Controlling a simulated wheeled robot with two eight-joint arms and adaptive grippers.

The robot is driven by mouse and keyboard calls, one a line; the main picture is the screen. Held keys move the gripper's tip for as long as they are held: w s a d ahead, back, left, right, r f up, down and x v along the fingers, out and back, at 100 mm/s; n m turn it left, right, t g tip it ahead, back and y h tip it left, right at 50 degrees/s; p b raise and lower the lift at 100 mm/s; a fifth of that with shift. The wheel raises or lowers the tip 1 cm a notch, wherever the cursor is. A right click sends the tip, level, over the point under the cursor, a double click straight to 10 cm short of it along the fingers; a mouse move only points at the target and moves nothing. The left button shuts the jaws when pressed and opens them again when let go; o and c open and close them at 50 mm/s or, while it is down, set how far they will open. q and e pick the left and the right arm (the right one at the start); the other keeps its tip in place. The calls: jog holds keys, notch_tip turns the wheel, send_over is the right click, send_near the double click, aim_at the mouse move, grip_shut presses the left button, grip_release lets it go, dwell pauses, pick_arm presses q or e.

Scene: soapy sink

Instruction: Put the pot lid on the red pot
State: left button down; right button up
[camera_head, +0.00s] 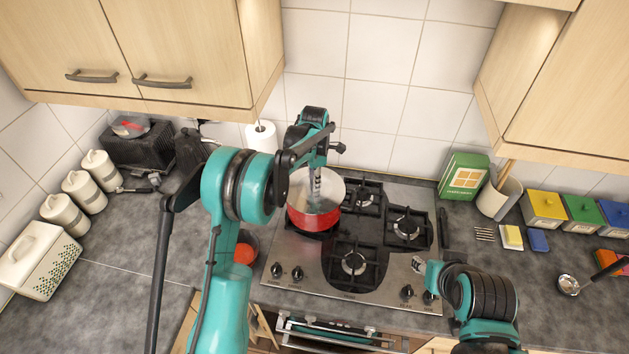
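The red pot (318,221) stands on the back left burner of the hob. A pale grey round surface (333,190) shows at its top. It looks like the pot lid, but I cannot tell it surely from the pot's inside, nor whether it sits flush. My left gripper (315,195) reaches down over the middle of this surface; its fingertips are too small and covered to tell whether they grip anything. My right gripper (418,264) is over the right front of the hob, apart from the pot; its fingers are unclear.
The steel hob (290,250) has black grates, with knobs at the front. A bowl holding a red-orange thing (244,253) is left of it. A paper roll (261,137) stands behind. A green box (464,177) and utensil holder (497,196) stand right. Cabinets hang above both sides.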

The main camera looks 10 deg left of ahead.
pick_arm(q)
jog(key=c, duration=0.8)
grip_release()
jog(key=shift+o, duration=0.2)
jog(key=shift+r, duration=0.15)
jog(key=shift+r+p, duration=1.65)
jog(key=shift+r, duration=1.75)
